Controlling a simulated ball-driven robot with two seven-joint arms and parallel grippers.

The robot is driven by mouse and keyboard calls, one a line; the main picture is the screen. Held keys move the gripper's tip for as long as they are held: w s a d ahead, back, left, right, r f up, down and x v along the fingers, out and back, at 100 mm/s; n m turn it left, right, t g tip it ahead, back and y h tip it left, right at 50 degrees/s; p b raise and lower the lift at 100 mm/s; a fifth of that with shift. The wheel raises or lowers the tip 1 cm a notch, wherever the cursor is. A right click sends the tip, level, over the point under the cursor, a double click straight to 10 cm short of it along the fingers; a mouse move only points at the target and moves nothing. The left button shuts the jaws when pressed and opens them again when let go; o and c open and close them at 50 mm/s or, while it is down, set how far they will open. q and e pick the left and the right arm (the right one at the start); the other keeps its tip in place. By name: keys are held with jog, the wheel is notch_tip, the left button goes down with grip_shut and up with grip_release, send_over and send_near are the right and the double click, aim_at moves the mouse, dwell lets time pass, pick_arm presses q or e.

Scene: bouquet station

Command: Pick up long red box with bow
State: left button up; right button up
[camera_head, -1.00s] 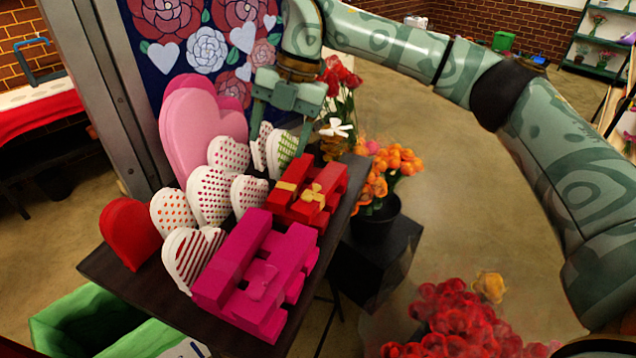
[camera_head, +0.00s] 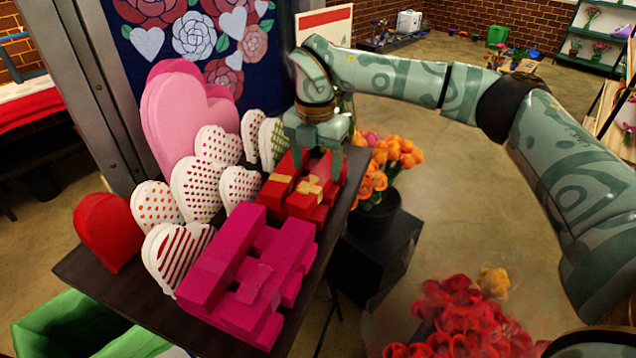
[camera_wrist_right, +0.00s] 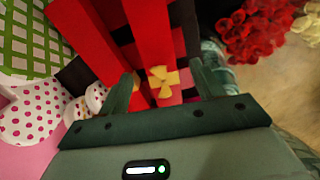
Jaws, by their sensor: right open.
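The long red box with a yellow bow (camera_head: 302,203) lies on the dark table among other red boxes in the camera_head view. In the right wrist view the red box (camera_wrist_right: 150,35) runs away from the gripper, with its yellow bow (camera_wrist_right: 163,83) between the fingers. My right gripper (camera_head: 318,165) is open, pointing down over the far part of the red boxes. In the wrist view its fingers (camera_wrist_right: 164,84) are spread on either side of the bow. I cannot tell whether they touch the box. My left gripper is not in view.
Magenta boxes (camera_head: 250,275) lie in front of the red ones. White patterned hearts (camera_head: 197,190), a red heart (camera_head: 105,232) and pink hearts (camera_head: 185,120) stand along the left. Orange flowers (camera_head: 385,165) in a black pot stand right of the table.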

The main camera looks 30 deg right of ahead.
aim_at(317, 179)
notch_tip(317, 179, down, 4)
jog(key=shift+w+d+f+b, duration=0.1)
jog(key=shift+f+b, duration=0.05)
jog(key=shift+b, duration=0.15)
jog(key=c, duration=1.1)
jog(key=shift+c, duration=0.2)
